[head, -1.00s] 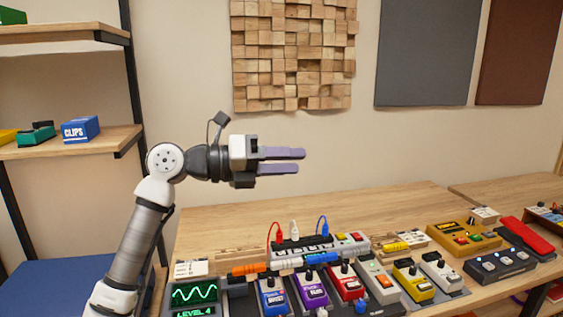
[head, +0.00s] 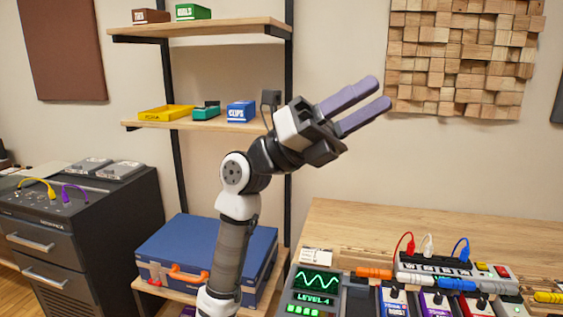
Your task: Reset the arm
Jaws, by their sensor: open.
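My gripper (head: 362,107) shows in the head view, raised in the air in front of the bare wall. Its two purple fingers are apart and point up and to the right. Nothing is between them. My arm rises from the bottom of the view and bends at a white joint, with the gripper above the level of the wooden table (head: 420,222). The gripper touches nothing that I can see.
A wooden shelf unit (head: 205,123) with small labelled boxes stands behind my arm, a blue case (head: 205,247) on its low shelf. A black drawer cabinet (head: 85,235) is at left. Pedals, a power strip (head: 455,270) and a green-screen device (head: 317,283) fill the table's front.

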